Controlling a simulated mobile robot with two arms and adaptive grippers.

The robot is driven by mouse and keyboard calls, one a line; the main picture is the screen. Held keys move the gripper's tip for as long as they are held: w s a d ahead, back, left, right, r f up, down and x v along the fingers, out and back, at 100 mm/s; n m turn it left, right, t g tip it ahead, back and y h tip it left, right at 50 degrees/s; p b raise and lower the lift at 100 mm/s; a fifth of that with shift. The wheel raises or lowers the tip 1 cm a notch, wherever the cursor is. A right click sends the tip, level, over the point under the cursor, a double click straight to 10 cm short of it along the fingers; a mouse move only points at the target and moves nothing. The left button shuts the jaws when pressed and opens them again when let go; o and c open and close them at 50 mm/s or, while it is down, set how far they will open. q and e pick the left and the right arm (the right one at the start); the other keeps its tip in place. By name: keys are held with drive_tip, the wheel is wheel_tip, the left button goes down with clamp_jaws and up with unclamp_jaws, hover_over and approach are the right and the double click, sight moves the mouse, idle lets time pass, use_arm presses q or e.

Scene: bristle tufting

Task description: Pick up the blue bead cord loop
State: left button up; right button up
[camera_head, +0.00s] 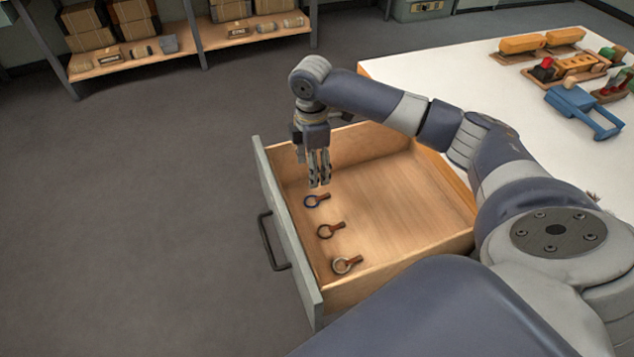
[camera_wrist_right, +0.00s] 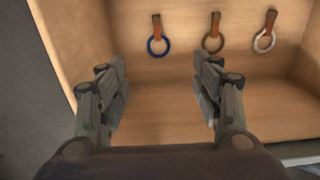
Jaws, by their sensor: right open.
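The blue bead cord loop (camera_head: 311,202) lies in the open drawer, at the far end of a row of three loops along the drawer front. A brown tab is attached to it. It also shows in the right wrist view (camera_wrist_right: 158,46), ahead of the space between the fingers. My right gripper (camera_head: 319,184) points down into the drawer just beyond the blue loop. In the right wrist view its fingers (camera_wrist_right: 160,85) are spread apart with nothing between them. My left gripper is not in view.
A dark loop (camera_head: 325,232) and a pale loop (camera_head: 341,266), each with a brown tab, lie in the same drawer (camera_head: 400,200). The drawer's right part is bare. A white table (camera_head: 450,65) holds several coloured items. Shelves with boxes stand at the back left.

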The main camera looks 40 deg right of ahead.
drive_tip(key=f, duration=0.1)
drive_tip(key=b, duration=0.2)
hover_over(310, 203)
drive_tip(key=f, duration=0.5)
drive_tip(key=shift+s+d+f, duration=0.1)
drive_tip(key=shift+s+d, duration=0.1)
drive_tip(key=shift+d, duration=0.15)
drive_tip(key=f, duration=0.5)
drive_tip(key=shift+w+a+b, duration=0.2)
drive_tip(key=shift+a+b, duration=0.15)
drive_tip(key=shift+b, duration=0.05)
drive_tip(key=shift+f, duration=0.4)
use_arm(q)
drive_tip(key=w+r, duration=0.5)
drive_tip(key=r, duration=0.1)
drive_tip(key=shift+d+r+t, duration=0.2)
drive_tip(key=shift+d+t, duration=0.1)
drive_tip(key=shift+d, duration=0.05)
use_arm(e)
drive_tip(key=c, duration=0.8)
